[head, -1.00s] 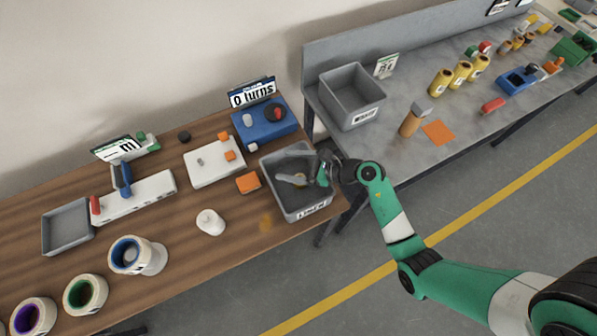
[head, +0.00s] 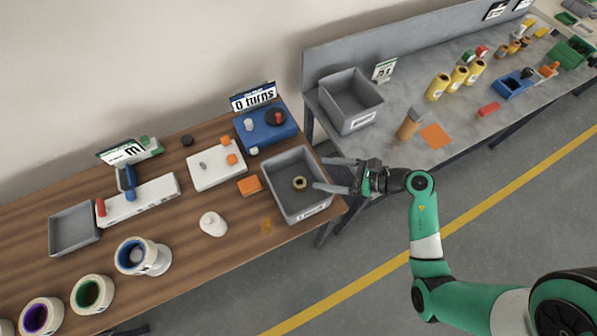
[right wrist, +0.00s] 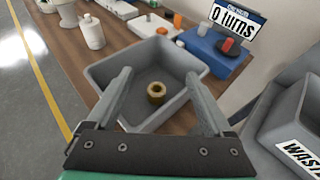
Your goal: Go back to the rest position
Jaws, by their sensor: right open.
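My right gripper (head: 338,174) is open and empty, at the right rim of a grey bin (head: 318,204) on the wooden table. A small brass-coloured ring (head: 300,183) lies on the bin floor. In the right wrist view my right gripper (right wrist: 158,92) has its fingers wide apart over the near side of the bin (right wrist: 196,60), with the ring (right wrist: 156,93) between and beyond them. The ring is apart from both fingers. My left gripper is not in view.
A blue device (head: 262,138) with a "0 turns" sign (head: 253,97) stands behind the bin. A grey waste bin (head: 350,103) stands on the grey bench to the right. White fixtures (head: 215,170), rolls and a white bottle (head: 213,225) occupy the wooden table. Open floor lies in front.

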